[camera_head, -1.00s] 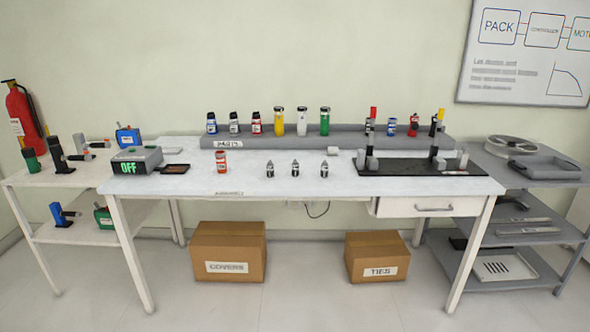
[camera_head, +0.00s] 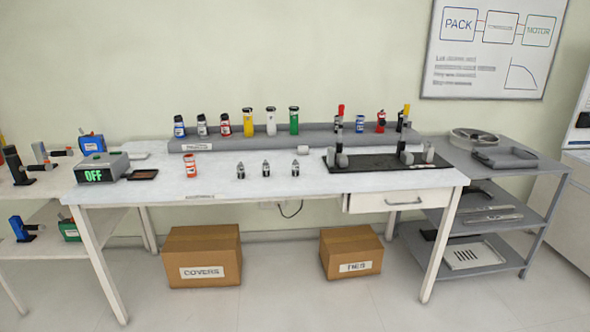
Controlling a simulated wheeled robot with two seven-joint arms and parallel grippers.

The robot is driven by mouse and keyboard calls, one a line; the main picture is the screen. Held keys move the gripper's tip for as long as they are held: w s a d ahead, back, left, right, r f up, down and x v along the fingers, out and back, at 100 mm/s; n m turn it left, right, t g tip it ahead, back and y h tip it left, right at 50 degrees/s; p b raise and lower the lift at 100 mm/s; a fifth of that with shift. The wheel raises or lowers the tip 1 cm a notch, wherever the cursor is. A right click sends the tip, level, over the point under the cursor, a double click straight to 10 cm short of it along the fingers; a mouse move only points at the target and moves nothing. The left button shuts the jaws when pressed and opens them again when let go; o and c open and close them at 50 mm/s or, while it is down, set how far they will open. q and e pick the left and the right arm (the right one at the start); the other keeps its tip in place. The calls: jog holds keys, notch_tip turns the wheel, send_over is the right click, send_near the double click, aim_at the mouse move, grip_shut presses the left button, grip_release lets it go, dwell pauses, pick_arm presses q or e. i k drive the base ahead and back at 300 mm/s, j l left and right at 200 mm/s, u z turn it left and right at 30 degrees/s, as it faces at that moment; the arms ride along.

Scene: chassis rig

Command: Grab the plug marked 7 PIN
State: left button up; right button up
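Several coloured plug-like pieces stand in a row on the long grey rack at the back of the white table, among them a yellow one (camera_head: 248,122), a white one (camera_head: 271,121), a green one (camera_head: 294,120) and a blue one (camera_head: 179,126). Three small grey pieces (camera_head: 267,169) stand in the table's middle. The labels are too small to read, so I cannot tell which is marked 7 PIN. Neither of my grippers shows.
The white table (camera_head: 220,184) holds a grey box reading OFF (camera_head: 103,162) at left and a black fixture board (camera_head: 375,164) at right. Shelves stand on both sides. Cardboard boxes COVERS (camera_head: 202,238) and TIES (camera_head: 350,238) sit underneath. The floor in front is clear.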

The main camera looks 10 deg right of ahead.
aim_at(295, 165)
jog(key=i+j+z, duration=0.15)
jog(key=i+j, duration=0.15)
jog(key=i, duration=0.25)
jog(key=i+j+z, duration=0.15)
jog(key=i+j, duration=0.2)
jog(key=i, duration=0.2)
jog(key=i+j+z, duration=0.15)
jog(key=i+j, duration=0.25)
jog(key=i, duration=0.15)
